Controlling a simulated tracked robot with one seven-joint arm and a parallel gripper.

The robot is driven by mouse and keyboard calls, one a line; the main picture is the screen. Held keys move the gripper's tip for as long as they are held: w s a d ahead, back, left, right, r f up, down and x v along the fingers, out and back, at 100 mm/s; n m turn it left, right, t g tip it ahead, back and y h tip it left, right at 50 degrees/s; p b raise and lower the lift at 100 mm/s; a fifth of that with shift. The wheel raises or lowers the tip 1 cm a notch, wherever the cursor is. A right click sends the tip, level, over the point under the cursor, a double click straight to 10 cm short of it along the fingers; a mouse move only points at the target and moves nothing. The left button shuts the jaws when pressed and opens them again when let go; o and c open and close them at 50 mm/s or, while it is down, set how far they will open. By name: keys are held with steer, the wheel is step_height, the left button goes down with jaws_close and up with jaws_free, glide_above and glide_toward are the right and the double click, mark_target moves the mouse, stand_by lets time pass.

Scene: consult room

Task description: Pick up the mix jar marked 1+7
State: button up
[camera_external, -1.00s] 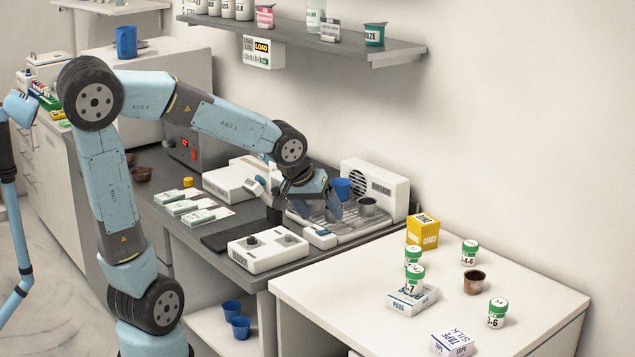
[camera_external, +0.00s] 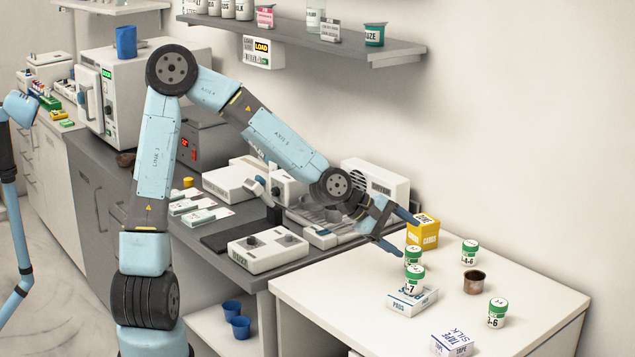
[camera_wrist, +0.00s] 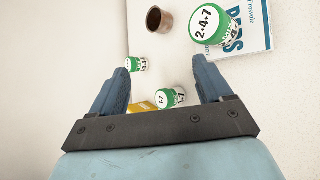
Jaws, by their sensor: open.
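Several white jars with green lids stand on the white table (camera_external: 330,293). The jar whose lid seems to read 1-7 or 1+7 (camera_wrist: 174,97) is between and just below my finger tips in the wrist view; in the external view it is the jar (camera_external: 413,256) behind the PADS box, its label partly hidden.
A yellow box (camera_external: 423,232) stands close behind the jar. The table's front left is clear.

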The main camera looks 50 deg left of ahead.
steer(key=w+a+r+n+t+h, duration=0.1)
steer(key=w+a+r+n+t, duration=0.25)
steer(key=r+n, duration=0.35)
steer(key=w+a+r+n+t+h, duration=0.1)
steer(key=w+a+r+n+t, duration=0.35)
steer(key=r, duration=0.45)
steer(key=n, duration=0.1)
glide_toward(421, 252)
steer(key=w, duration=0.3)
steer(key=shift+w+a+g, duration=0.15)
steer(key=shift+w+g, duration=0.15)
steer(key=shift+g, duration=0.1)
steer(key=shift+w+d+f, duration=0.25)
steer(key=shift+w+d, duration=0.15)
steer(key=shift+w, duration=0.25)
steer(key=shift+x, duration=3)
steer(key=c, duration=1.1)
